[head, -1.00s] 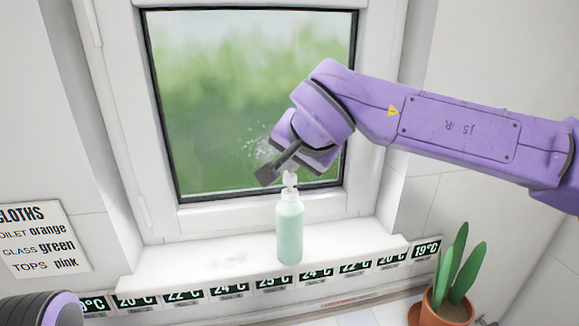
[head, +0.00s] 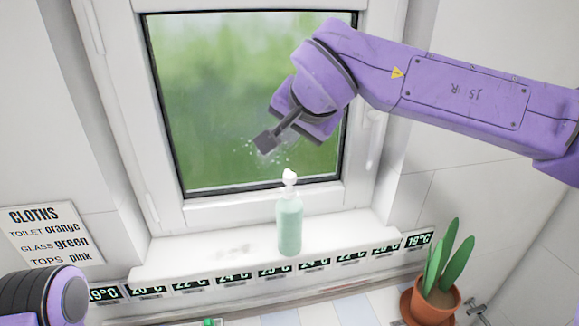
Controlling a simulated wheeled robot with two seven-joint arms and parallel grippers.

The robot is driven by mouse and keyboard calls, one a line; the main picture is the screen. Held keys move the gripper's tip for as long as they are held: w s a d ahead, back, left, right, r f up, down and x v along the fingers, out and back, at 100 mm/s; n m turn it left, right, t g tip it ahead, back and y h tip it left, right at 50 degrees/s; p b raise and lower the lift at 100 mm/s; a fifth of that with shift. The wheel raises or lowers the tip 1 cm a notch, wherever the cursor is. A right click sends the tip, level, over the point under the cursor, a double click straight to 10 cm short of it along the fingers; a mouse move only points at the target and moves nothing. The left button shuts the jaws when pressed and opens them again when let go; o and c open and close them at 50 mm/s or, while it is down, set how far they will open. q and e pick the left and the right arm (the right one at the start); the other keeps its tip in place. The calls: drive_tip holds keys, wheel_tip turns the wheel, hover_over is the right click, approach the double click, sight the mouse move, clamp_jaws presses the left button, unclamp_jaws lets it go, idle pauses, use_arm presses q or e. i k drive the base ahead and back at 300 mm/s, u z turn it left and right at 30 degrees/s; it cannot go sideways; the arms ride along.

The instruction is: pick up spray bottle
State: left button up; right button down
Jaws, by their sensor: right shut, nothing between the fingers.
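A pale green spray bottle (head: 289,224) with a white top stands upright on the white window sill in the head view. My right gripper (head: 266,143) is above it and a little to the left, in front of the window glass. It is shut with nothing held and apart from the bottle. Part of my left arm shows at the lower left, but its gripper is out of view.
The window (head: 230,90) is behind the bottle, with white specks on its glass. A row of temperature displays (head: 275,270) runs along the sill's front. A potted plant (head: 430,303) stands at the lower right. A cloths sign (head: 50,236) is at left.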

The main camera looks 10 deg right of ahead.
sight(290, 206)
drive_tip(key=k, duration=1)
